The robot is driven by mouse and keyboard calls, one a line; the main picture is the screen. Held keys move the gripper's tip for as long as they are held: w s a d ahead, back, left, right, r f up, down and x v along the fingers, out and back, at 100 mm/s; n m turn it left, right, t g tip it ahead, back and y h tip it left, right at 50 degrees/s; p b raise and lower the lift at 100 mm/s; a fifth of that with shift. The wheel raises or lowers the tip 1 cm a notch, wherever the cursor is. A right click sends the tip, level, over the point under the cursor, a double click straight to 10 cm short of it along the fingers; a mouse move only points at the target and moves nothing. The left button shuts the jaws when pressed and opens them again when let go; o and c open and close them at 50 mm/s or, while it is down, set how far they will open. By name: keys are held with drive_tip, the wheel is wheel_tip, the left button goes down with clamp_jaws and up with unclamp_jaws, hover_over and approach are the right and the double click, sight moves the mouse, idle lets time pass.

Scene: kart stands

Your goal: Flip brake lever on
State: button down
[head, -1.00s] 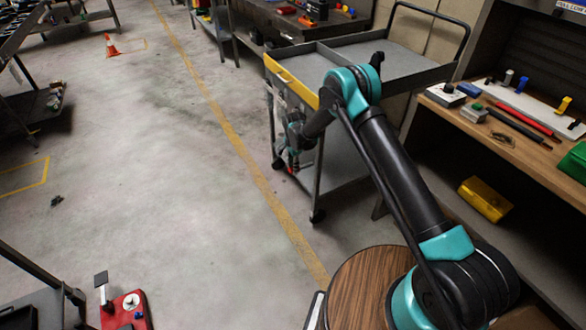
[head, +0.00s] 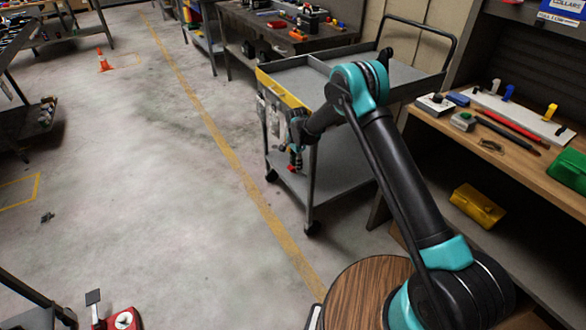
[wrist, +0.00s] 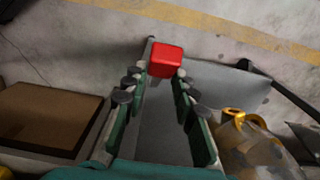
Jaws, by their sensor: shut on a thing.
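A red block-like piece (wrist: 166,60) sits between the tips of my gripper (wrist: 160,80) in the wrist view, and the gripper is shut on it. I cannot tell whether this piece is the handle of the brake lever. In the head view my gripper (head: 295,160) is low at the near end of a grey cart (head: 312,190), with small red parts beside it. A red base (head: 124,320) with a dark upright paddle (head: 93,297) shows at the bottom left of the head view, cut off by the edge.
The cart has a yellow strip (head: 284,88) on its top edge. A wooden workbench (head: 545,165) with tools stands at the right, with a yellow box (head: 478,205) on its lower shelf. Open concrete floor (head: 150,190) lies at the left, with an orange cone (head: 104,60) far off.

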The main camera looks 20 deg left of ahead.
drive_tip(key=shift+w+d+r, duration=0.15)
drive_tip(key=shift+w+d, duration=0.2)
drive_tip(key=shift+w, duration=0.05)
drive_tip(key=c, duration=1.2)
unclamp_jaws()
drive_tip(key=shift+s, duration=0.1)
drive_tip(key=shift+a, duration=0.1)
drive_tip(key=shift+s, duration=0.1)
